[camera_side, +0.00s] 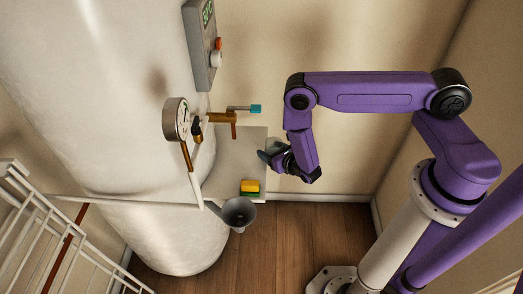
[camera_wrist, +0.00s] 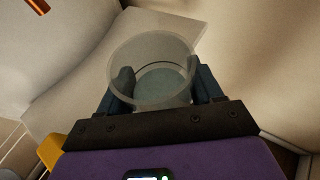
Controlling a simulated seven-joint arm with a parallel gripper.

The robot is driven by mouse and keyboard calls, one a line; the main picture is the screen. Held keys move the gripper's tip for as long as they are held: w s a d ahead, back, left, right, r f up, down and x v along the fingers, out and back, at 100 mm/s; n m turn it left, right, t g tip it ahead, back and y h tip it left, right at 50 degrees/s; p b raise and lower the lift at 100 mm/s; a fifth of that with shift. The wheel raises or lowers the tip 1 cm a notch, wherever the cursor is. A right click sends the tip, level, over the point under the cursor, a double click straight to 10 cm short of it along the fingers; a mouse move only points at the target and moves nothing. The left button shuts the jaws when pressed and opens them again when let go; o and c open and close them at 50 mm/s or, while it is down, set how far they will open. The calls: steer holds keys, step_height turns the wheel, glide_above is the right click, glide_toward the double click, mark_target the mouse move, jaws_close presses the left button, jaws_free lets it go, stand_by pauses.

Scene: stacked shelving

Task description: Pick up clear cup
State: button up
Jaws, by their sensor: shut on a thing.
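The clear cup (camera_wrist: 152,52) is a see-through round vessel, seen from above its open rim in the wrist view. My gripper (camera_wrist: 160,88) has its two dark fingers at the cup's left and right sides, and it is shut on the cup. In the side view my gripper (camera_side: 268,155) is at the right edge of the pale shelf (camera_side: 240,145). The cup (camera_side: 274,145) shows there only as a small, faint greyish shape, partly hidden by the fingers. I cannot tell whether its base touches the shelf.
A yellow and dark sponge-like block (camera_side: 250,188) lies on the shelf's front. A grey funnel (camera_side: 238,213) is beside it. A brass tap with a blue handle (camera_side: 240,113) and a gauge (camera_side: 176,119) project from the large white tank (camera_side: 110,90). A white wire rack (camera_side: 35,230) stands left.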

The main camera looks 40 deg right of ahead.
steer(key=shift+s+d, duration=1.9)
steer(key=shift+r, duration=2.6)
steer(key=s+a, duration=0.1)
steer(key=a, duration=0.4)
steer(key=s+a, duration=0.1)
steer(key=a, duration=0.4)
steer(key=s+a, duration=0.1)
steer(key=a, duration=0.5)
steer(key=shift+r, duration=0.35)
steer(key=s+a, duration=0.1)
steer(key=a, duration=0.1)
steer(key=s+a, duration=0.4)
steer(key=shift+a+f, duration=0.1)
steer(key=shift+a, duration=0.2)
steer(key=s+a, duration=0.6)
steer(key=s, duration=0.2)
step_height(320, 180, down, 11)
steer(key=shift+s, duration=0.15)
